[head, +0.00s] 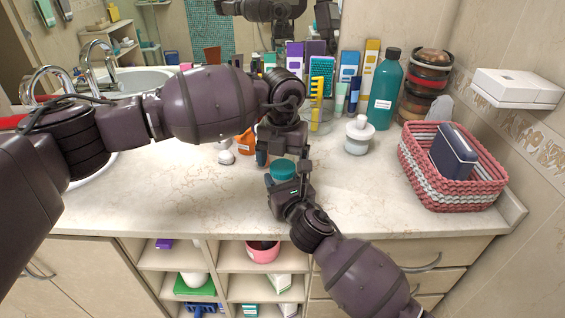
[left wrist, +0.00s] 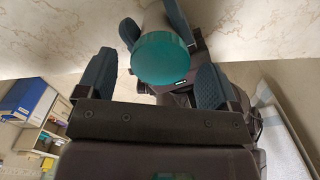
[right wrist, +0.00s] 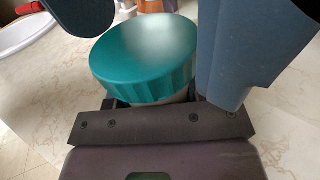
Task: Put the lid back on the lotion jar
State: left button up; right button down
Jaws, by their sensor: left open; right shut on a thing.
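The teal lid (head: 283,173) is above the counter near its front edge, with my two grippers around it. It also shows in the left wrist view (left wrist: 164,58) and in the right wrist view (right wrist: 145,55). A sliver of a pale jar body (right wrist: 180,98) shows just under it; the rest is hidden, and I cannot tell how well the lid is seated. My right gripper (head: 288,188) is shut on the lotion jar, its fingers on either side. My left gripper (left wrist: 153,82) is open above, its fingers apart and clear of the lid.
A pink basket (head: 455,195) holds a dark blue box. A teal bottle (head: 386,90) and several boxes line the back. The front left counter is clear.

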pick_arm(q)
jog(key=shift+r, duration=1.85)
jog(key=shift+c, duration=0.5)
jog(key=shift+r, duration=0.25)
jog(key=shift+c, duration=0.8)
notch_tip(320, 180, up, 3)
jog(key=shift+r+m, duration=0.2)
jog(key=shift+m, duration=0.5)
jog(key=shift+f, duration=4)
